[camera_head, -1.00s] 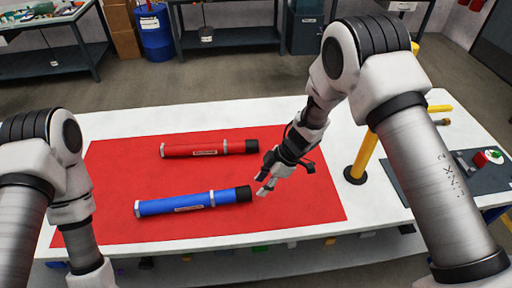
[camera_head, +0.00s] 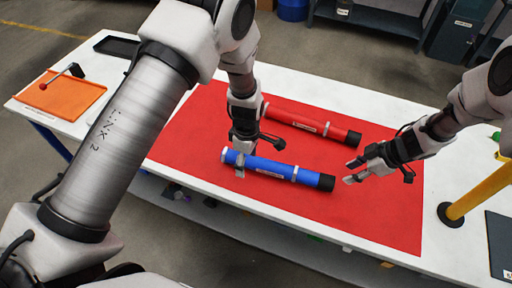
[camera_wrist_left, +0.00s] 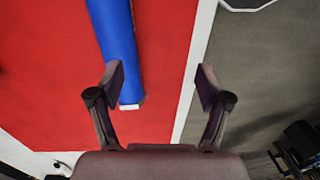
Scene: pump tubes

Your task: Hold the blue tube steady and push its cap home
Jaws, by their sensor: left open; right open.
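The blue tube (camera_head: 268,167) lies on the red mat (camera_head: 215,120), its black cap (camera_head: 326,182) at its right end. My left gripper (camera_head: 240,170) is open at the tube's left end. In the left wrist view the blue tube (camera_wrist_left: 119,45) runs down to its pale end by the left finger, which partly overlaps it. The tube is off-centre there, and the space between the left gripper's fingers (camera_wrist_left: 162,88) is mostly bare mat and edge. My right gripper (camera_head: 353,172) is open and empty, just right of the cap, apart from it.
A red tube (camera_head: 295,120) with a black cap lies behind the blue one. A yellow post (camera_head: 480,193) stands at the right. An orange tray (camera_head: 62,97) and a black tray (camera_head: 117,45) lie at the table's left. The mat in front of the blue tube is clear.

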